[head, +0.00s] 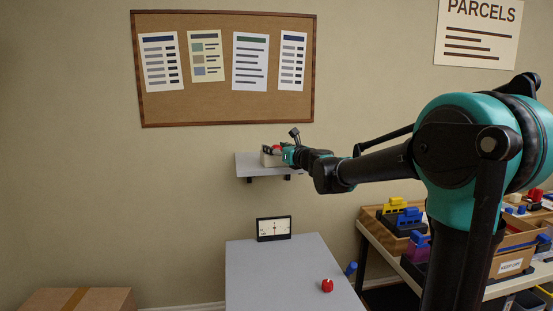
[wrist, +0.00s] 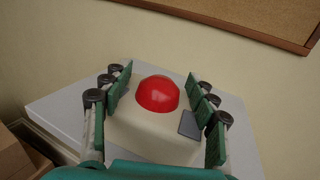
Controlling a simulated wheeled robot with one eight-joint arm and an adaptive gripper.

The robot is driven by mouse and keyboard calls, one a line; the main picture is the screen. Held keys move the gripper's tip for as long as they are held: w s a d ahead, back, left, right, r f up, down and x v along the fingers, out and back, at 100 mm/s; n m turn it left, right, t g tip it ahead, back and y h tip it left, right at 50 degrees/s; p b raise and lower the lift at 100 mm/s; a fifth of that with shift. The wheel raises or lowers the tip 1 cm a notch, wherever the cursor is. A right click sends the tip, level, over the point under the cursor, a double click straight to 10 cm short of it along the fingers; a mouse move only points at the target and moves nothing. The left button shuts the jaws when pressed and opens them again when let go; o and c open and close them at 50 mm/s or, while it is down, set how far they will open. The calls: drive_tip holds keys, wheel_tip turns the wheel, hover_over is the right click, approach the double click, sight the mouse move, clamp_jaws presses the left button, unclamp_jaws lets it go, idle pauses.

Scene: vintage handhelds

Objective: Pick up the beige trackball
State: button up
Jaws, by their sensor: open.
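The beige trackball (wrist: 141,135) is a pale block with a large red ball (wrist: 158,94) on top and a dark grey button at its right. It rests on a small grey wall shelf (head: 249,170), and in the head view the trackball (head: 267,159) is partly hidden by my gripper (head: 285,154). Gaps show between the pads and the ball; whether the pads touch the beige body I cannot tell.
Below is a grey table (head: 280,268) with a meter (head: 274,228) and a small red object (head: 327,286). A cork board (head: 225,105) hangs above the shelf. A cardboard box (head: 77,300) is at lower left. Wooden trays of handhelds (head: 398,218) stand at right.

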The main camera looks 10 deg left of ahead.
sight(276, 145)
clamp_jaws()
drive_tip(key=shift+r, duration=0.1)
idle(0.3)
wheel_tip(276, 145, up, 20)
idle(0.5)
